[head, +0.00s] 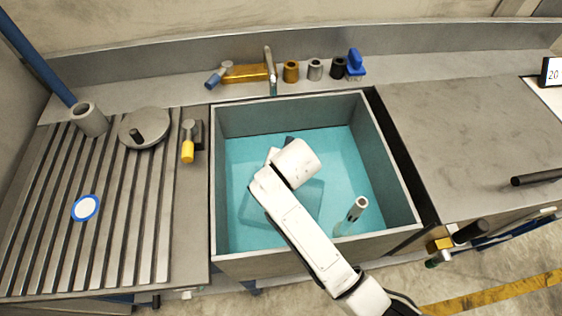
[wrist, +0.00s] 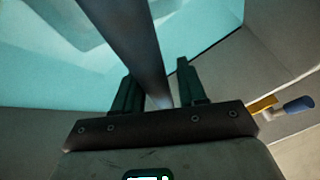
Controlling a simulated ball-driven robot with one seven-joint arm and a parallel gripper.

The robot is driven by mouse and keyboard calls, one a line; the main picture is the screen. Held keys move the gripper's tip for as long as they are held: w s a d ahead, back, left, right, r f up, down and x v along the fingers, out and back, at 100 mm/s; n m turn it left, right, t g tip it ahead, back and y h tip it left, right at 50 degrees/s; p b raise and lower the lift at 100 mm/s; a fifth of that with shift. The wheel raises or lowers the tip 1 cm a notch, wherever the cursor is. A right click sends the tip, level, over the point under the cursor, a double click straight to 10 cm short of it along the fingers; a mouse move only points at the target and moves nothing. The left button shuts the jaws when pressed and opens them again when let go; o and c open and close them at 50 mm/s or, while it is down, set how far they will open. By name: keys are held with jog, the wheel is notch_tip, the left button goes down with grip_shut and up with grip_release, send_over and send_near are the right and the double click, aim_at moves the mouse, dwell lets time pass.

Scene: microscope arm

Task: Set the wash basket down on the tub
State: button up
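The tub (head: 225,178) is a grey, square-sided basin with a teal bottom or water inside. My white arm reaches over its front rim, and its wrist is over the tub's middle. In the wrist view my gripper (wrist: 160,90) has its two dark fingers apart. A dark grey bar (wrist: 135,45) runs down between them; I cannot tell whether both fingers touch it or whether it belongs to the wash basket. In the head view the arm hides most of the gripper. A faint darker teal rectangle (head: 258,208) shows in the tub; I cannot tell if it is the basket.
A light upright pipe (head: 357,208) stands in the tub, right of my arm. A tap (head: 270,72) and brass fittings line the back ledge. The ribbed drainboard (head: 110,215) at left holds a round lid (head: 145,128). The right counter (head: 460,130) is mostly clear.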

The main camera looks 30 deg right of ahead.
jog(key=o, duration=0.3)
jog(key=shift+r, duration=0.1)
jog(key=shift+r, duration=0.3)
jog(key=v, duration=1.2)
jog(key=shift+r, duration=0.2)
